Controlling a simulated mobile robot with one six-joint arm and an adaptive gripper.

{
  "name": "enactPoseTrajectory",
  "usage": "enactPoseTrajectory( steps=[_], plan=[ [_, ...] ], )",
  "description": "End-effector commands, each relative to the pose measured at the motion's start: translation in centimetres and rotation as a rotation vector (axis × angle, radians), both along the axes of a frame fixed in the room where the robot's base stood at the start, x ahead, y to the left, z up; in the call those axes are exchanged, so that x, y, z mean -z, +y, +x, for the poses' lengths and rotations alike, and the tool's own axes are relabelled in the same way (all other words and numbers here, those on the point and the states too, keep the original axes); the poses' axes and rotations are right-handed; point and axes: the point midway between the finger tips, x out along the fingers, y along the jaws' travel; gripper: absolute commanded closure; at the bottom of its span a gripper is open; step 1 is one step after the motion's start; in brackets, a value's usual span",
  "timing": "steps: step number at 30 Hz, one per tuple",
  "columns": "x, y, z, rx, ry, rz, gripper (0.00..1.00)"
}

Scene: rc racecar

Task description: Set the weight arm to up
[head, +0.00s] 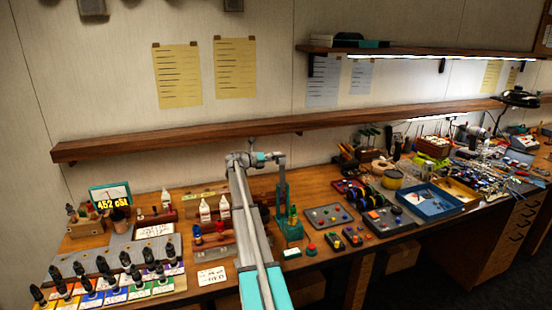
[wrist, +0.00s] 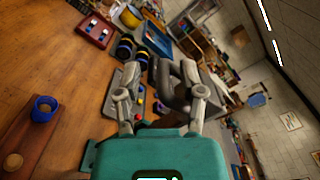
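My gripper (head: 279,159) is at the top of a teal upright stand (head: 282,197) on the bench in the head view. In the wrist view my gripper (wrist: 160,78) has its two grey fingers spread apart. A dark grey, loop-shaped part (wrist: 186,82) shows between and behind the fingers; I cannot tell whether they touch it. No part can be surely picked out as the weight arm, and its position cannot be read. My gripper covers part of the stand's top.
A low wooden shelf (head: 190,138) runs along the wall behind my arm. White bottles (head: 205,210) stand left of my arm. A grey tray (head: 326,217), striped wheels (head: 366,197) and a blue tray (head: 428,201) lie to the right.

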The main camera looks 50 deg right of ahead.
Motion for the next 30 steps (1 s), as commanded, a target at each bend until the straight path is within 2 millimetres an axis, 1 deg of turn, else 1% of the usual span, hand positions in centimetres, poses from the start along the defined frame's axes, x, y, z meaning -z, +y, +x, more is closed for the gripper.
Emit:
enactPoseTrajectory(
  steps=[8, 15, 21, 25, 30],
  plan=[
    [0.0, 3.1, 1.9, -0.003, -0.002, 0.002, 0.49],
    [0.0, 6.4, 3.9, -0.002, -0.002, 0.001, 0.49],
    [0.0, 8.7, 5.2, -0.001, -0.002, 0.001, 0.49],
    [0.0, 9.5, 5.7, 0.0, -0.002, 0.002, 0.49],
    [0.0, 9.8, 5.9, 0.001, -0.002, 0.001, 0.49]
  ],
)
